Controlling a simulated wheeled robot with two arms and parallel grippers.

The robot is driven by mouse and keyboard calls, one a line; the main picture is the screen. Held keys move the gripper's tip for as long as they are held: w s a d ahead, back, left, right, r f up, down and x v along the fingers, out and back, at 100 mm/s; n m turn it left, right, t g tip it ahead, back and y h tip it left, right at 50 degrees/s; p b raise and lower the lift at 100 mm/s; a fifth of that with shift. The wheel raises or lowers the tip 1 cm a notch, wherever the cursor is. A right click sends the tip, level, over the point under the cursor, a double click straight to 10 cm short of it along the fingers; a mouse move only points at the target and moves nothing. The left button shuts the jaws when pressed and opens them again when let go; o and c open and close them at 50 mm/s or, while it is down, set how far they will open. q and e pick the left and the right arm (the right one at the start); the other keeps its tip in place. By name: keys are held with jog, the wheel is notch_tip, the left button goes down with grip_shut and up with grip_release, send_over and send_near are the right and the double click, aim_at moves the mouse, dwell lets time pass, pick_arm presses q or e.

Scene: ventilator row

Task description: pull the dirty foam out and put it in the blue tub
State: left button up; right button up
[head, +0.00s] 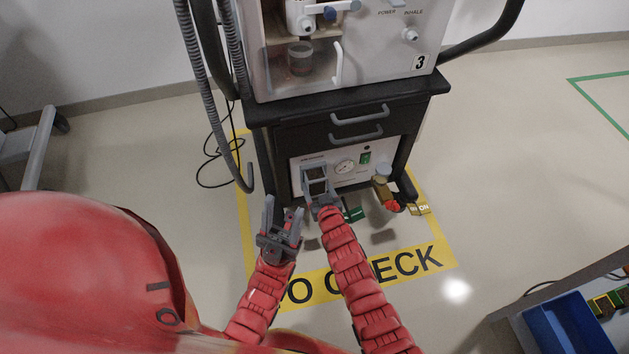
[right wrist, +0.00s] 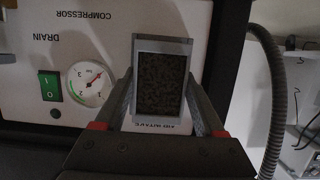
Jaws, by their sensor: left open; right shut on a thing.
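The dirty foam (right wrist: 161,85) is a dark, speckled pad in a grey rectangular frame (right wrist: 163,45) at the air intake of the compressor panel. My right gripper (head: 318,192) has its fingers on both sides of this frame and is shut on it. I cannot tell whether the frame is still seated in the panel or stands clear of it. My left gripper (head: 281,222) is open and empty, lower and to the left of the right one. The blue tub (head: 568,326) is at the lower right of the head view, partly cut off by the picture edge.
A grey hose (head: 212,110) hangs at left.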

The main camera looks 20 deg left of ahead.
jog(key=shift+s+d+p, duration=0.45)
jog(key=shift+s+d, duration=0.05)
jog(key=shift+s, duration=0.15)
jog(key=shift+s+d+p, duration=0.4)
jog(key=shift+s+d, duration=0.05)
jog(key=shift+s, duration=0.2)
dwell(0.5)
jog(key=shift+p+v, duration=0.5)
jog(key=shift+v, duration=0.5)
jog(key=p, duration=0.3)
send_near(318, 191)
jog(key=shift+s+f, duration=0.7)
jog(key=shift+f, duration=0.1)
jog(key=shift+s+d+f, duration=0.15)
jog(key=shift+s+d, duration=0.75)
jog(key=shift+d, duration=0.15)
